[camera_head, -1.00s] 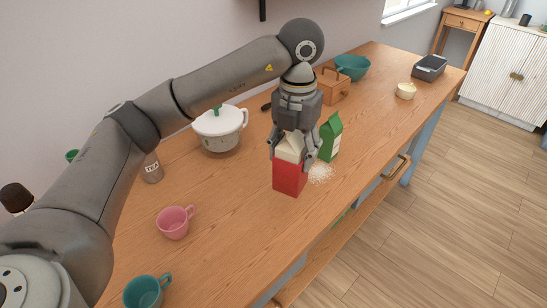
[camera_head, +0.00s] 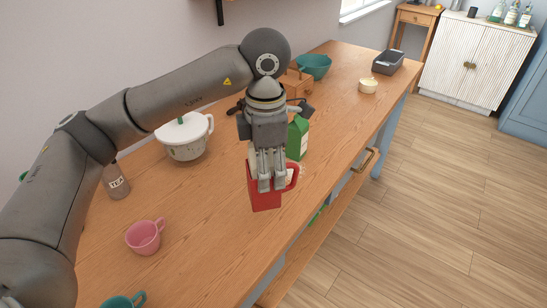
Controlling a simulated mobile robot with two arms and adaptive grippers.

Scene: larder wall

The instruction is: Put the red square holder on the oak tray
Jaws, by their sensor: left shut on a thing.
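The red square holder (camera_head: 264,201) is at the middle of the wooden counter, with its red handle on the right side. A white carton top (camera_head: 252,159) shows at its upper left and is mostly hidden by my fingers. My left gripper (camera_head: 267,184) points down in front of the holder, its fingers together over the handle side and shut on it. I cannot tell whether the holder's base touches the counter. I cannot make out an oak tray. My right gripper is out of view.
A green carton (camera_head: 299,140) stands close behind the holder. A white lidded pot (camera_head: 186,142), a tea jar (camera_head: 116,182) and a pink cup (camera_head: 144,237) are to the left. A wooden box (camera_head: 298,84), teal bowl (camera_head: 314,67), small bowl (camera_head: 368,86) and dark tin (camera_head: 388,62) stand farther back.

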